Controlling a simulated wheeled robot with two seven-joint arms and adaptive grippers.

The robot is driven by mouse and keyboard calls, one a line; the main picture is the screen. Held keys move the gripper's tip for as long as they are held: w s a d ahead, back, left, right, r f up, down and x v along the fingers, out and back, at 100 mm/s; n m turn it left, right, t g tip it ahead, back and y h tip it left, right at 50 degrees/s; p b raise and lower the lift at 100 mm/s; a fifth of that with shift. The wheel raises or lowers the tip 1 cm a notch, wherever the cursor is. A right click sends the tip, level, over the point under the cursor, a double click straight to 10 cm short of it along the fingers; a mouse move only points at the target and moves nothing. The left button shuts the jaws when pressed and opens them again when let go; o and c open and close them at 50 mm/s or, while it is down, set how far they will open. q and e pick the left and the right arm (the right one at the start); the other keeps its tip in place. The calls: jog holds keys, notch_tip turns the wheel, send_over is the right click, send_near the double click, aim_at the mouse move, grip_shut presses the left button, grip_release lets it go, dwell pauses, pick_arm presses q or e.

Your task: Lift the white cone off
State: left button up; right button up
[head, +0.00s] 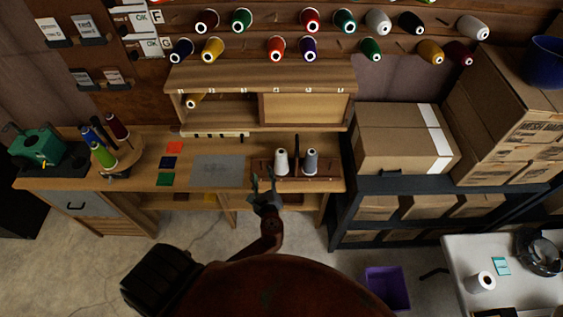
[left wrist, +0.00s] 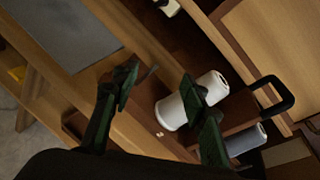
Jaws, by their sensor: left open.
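The white cone (head: 281,162) stands in a brown wooden carrier (head: 262,169) on the bench, beside a grey cone (head: 311,163). A dark handle rises between them. My left gripper (head: 264,178) is open and empty at the bench's front edge, left of and in front of the white cone. In the left wrist view, my left gripper's fingers (left wrist: 160,80) are spread. The right finger crosses in front of the white cone (left wrist: 172,113) and hides its middle; I cannot tell if they touch. The grey cone (left wrist: 246,141) shows behind that finger. My right gripper is not in view.
A grey mat (head: 218,170) and coloured squares (head: 165,179) lie left of the carrier. A wooden shelf unit (head: 260,77) stands behind. Cartons (head: 400,137) fill the rack at right. Another white spool (head: 480,282) is on the light table at lower right.

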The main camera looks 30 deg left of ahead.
aim_at(281, 157)
pick_arm(q)
jog(key=w+d+r+m+t, duration=0.1)
jog(key=m, duration=0.1)
jog(key=w+d+r+m+t, duration=0.1)
jog(key=w+d+m, duration=0.1)
jog(key=m, duration=0.1)
jog(key=w+d+m+t, duration=0.1)
jog(key=w+d+m, duration=0.1)
jog(key=shift+w+d+r+t+h, duration=0.2)
jog(key=shift+r+t+h, duration=0.2)
jog(key=shift+w+m, duration=0.3)
jog(key=shift+m, duration=0.1)
jog(key=x, duration=0.7)
jog(key=shift+a+p, duration=0.1)
jog(key=shift+p, duration=0.2)
grip_shut()
